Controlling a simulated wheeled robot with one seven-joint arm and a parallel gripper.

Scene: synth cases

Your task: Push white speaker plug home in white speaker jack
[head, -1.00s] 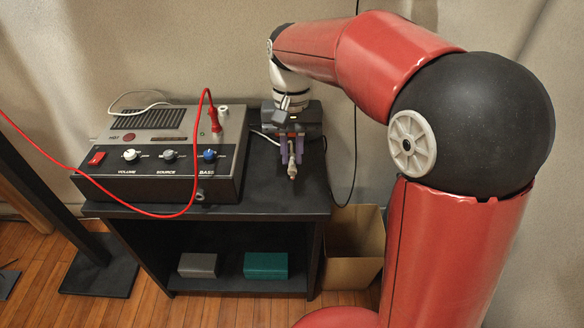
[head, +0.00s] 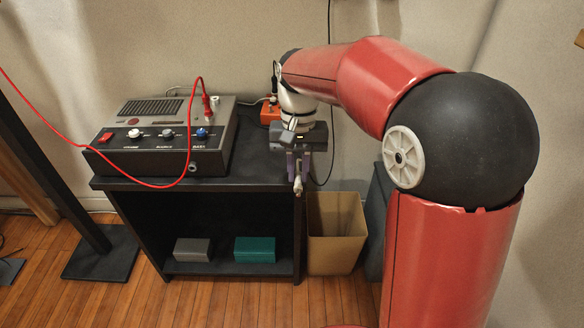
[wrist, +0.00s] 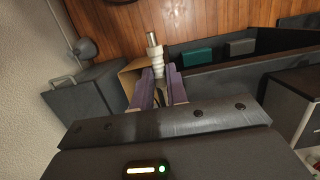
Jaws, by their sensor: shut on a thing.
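My gripper (head: 298,172) is shut on the white speaker plug (head: 298,186), by the right end of the black table. In the wrist view the plug (wrist: 157,62) sits between the purple fingers, its metal tip pointing away from my gripper. The white speaker jack (head: 215,99) appears as a small pale ring on the top right of the grey and black amplifier (head: 160,160), beside the red plug. My gripper is to the right of the amplifier, well apart from the jack. The jack is not seen in the wrist view.
A red plug (head: 207,108) stands in the amplifier, its red cable looping across the front. An orange box (head: 269,113) is at the table's back right. A cardboard bin (head: 336,240) stands right of the table (head: 262,172). Grey and teal boxes (head: 255,250) lie on the lower shelf.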

